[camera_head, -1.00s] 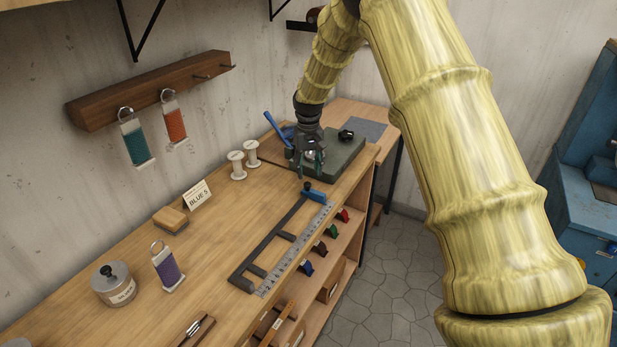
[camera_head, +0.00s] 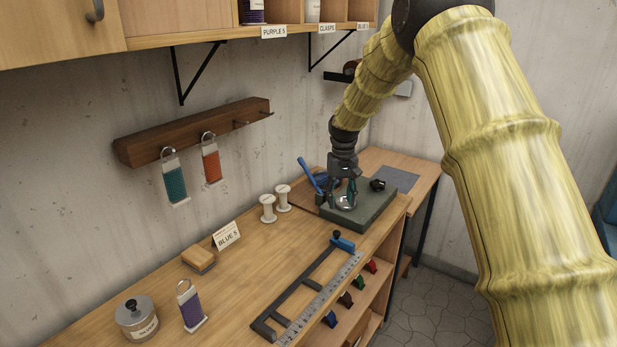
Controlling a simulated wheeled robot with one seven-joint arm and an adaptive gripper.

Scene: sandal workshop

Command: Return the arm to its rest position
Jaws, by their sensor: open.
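My arm shows as yellow, bamboo-like links reaching from the right toward the far end of the wooden bench (camera_head: 250,270). My gripper (camera_head: 345,200) is open and points down over the dark green slab (camera_head: 368,212). A small round metallic thing shows between or just behind its fingers; I cannot tell whether they touch it. A black knob-like piece (camera_head: 377,184) sits on the slab to the right of the gripper.
A blue-handled tool (camera_head: 308,174) and two white spools (camera_head: 268,208) stand near the gripper. A ruler jig (camera_head: 305,295), a BLUE 5 card (camera_head: 226,236), a purple spool card (camera_head: 190,306) and a lidded jar (camera_head: 137,318) are on the bench. A peg rail (camera_head: 190,132) and shelf hang above.

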